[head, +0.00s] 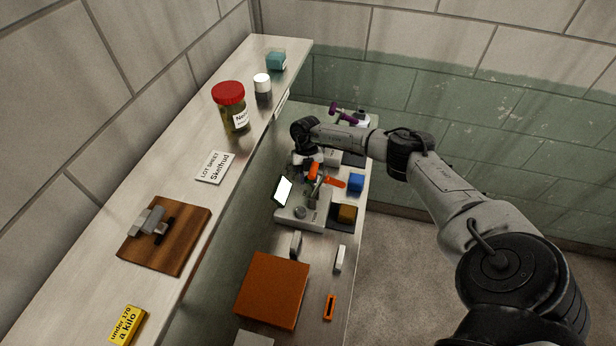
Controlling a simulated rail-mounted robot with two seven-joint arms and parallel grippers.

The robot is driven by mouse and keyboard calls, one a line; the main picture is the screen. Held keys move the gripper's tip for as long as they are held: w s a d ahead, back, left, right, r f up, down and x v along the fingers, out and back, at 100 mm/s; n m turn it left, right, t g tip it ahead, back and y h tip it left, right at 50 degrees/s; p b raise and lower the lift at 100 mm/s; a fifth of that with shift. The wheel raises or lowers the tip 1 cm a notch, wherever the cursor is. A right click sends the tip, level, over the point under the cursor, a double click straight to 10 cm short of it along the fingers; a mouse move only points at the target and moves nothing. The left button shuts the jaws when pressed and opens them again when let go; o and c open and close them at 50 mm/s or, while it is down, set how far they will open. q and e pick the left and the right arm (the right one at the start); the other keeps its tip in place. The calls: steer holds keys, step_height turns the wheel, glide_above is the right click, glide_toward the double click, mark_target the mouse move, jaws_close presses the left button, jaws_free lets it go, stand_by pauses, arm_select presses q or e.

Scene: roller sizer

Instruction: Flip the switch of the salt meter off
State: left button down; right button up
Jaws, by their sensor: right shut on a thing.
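A grey device with a lit white screen (283,192) and a round knob (300,212) stands on the lower bench; it looks like the salt meter (288,222), but I cannot read its label. My right gripper (318,178) reaches down over the back of this device, beside the screen. Orange parts show at its fingers. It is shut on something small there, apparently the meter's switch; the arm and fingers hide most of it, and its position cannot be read. My left gripper is out of view.
On the lower bench are a blue block (356,182), an amber block (347,212), a brown-orange box (272,289) and a purple-topped item (346,111). Floor at right is clear.

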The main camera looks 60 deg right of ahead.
steer(key=shift+s+d+r+t+y+p, duration=0.15)
steer(key=shift+s+t+p, duration=0.15)
steer(key=shift+t+p, duration=0.2)
steer(key=shift+s+d+r+t+y+p, duration=0.15)
steer(key=shift+s+t+p, duration=0.15)
steer(key=shift+t+p, duration=0.15)
steer(key=shift+s+n+t+y+p, duration=0.35)
steer(key=shift+s+n+t, duration=0.2)
steer(key=shift+t, duration=0.7)
steer(key=shift+s+d+f+t+y, duration=0.15)
steer(key=shift+s+t+y, duration=0.1)
steer(key=shift+t, duration=0.35)
steer(key=shift+s+d+f+t+y, duration=0.1)
steer(key=shift+s+t, duration=0.15)
steer(key=shift+t, duration=0.35)
steer(key=shift+s+f+n+t+y+b, duration=0.15)
steer(key=shift+s+n+t+y+b, duration=0.3)
steer(key=shift+t+b, duration=0.4)
steer(key=shift+s+d+t, duration=0.1)
steer(key=shift+s+t, duration=0.05)
steer(key=shift+t, duration=0.6)
steer(key=shift+y, duration=0.25)
steer(key=o, duration=0.7)
steer(key=shift+o, duration=1)
